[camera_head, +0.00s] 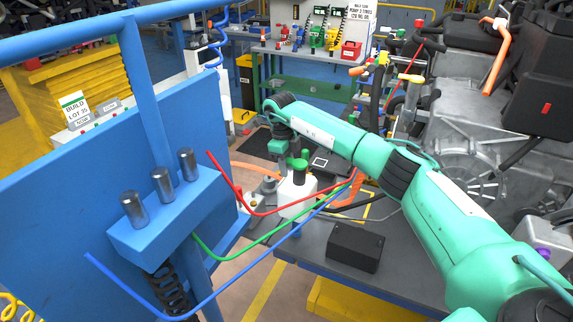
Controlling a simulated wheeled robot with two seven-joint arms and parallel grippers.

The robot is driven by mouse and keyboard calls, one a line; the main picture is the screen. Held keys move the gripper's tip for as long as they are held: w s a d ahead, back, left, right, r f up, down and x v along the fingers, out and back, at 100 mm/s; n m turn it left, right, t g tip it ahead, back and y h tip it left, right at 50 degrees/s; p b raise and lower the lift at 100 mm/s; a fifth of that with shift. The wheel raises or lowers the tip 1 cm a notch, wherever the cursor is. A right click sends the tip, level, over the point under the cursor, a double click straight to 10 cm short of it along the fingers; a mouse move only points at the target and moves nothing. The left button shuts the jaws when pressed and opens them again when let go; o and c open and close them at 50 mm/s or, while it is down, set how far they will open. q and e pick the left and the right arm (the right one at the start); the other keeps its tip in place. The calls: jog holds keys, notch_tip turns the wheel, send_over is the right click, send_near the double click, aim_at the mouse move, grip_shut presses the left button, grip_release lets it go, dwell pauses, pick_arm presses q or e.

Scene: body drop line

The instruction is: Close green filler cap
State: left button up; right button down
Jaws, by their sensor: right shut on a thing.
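The green filler cap (298,164) sits at the top of a white reservoir (297,195) near the middle of the view. My right arm comes in from the right, and its wrist bends down just left of the cap. My right gripper (287,164) is small here and partly hidden; it is shut at the green cap, on the reservoir's top. How fully the cap is seated cannot be made out. My left gripper is out of view.
A blue panel with a block of metal pins (163,184) fills the left. Red, green and blue lines (262,212) cross in front of the reservoir. A black box (355,247) lies on the grey surface. A large metal engine (480,130) stands at right.

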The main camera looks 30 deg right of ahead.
jog(key=shift+f, duration=0.15)
jog(key=c, duration=1.1)
grip_release()
jog(key=shift+w+r+b, duration=0.1)
jog(key=shift+r+b, duration=0.2)
jog(key=shift+r, duration=0.1)
jog(key=shift+w+a+r+b, duration=0.2)
jog(key=shift+r+b, duration=0.5)
jog(key=shift+r, duration=1.45)
jog(key=shift+w+a+r+b, duration=0.25)
jog(key=shift+r+b, duration=0.45)
jog(key=shift+r, duration=1.4)
jog(key=shift+w+a+r+b, duration=0.2)
jog(key=shift+r+b, duration=0.5)
jog(key=shift+r, duration=1.45)
jog(key=shift+f, duration=0.1)
